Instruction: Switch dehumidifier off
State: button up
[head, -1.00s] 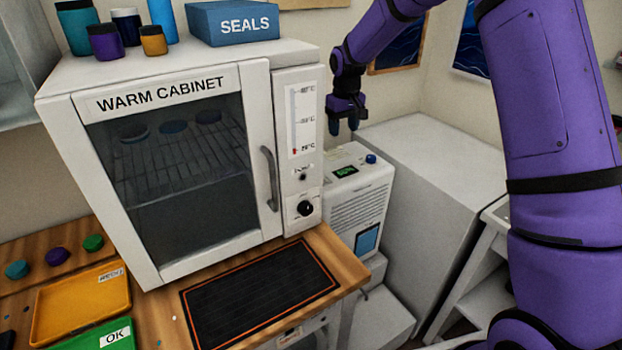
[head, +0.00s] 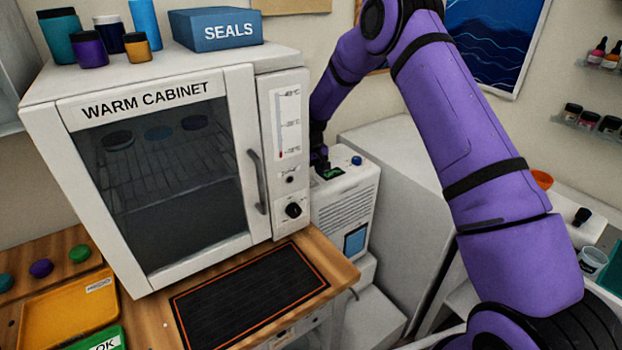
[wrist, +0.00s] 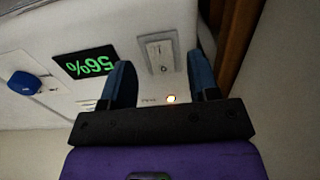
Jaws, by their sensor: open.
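The dehumidifier (head: 347,208) is a white box with a vented front, standing to the right of the warm cabinet. The wrist view shows its top face with a green display (wrist: 86,63) reading 56%, upside down. A pale switch (wrist: 158,53) on a grey plate sits beside the display. A small light (wrist: 171,99) glows near it. My gripper (wrist: 161,66) is open, its two blue fingers on either side of the switch and a little short of it in the picture. I cannot tell whether they touch the top. In the head view the fingertips are partly hidden by the warm cabinet.
The warm cabinet (head: 267,150) stands close on the left of my gripper. A blue knob (head: 356,160) rises from the dehumidifier's top, also seen in the wrist view (wrist: 24,83). A large white box (head: 400,170) stands to the right, with clear space above it.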

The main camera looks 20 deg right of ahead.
jog(key=shift+f, duration=1.2)
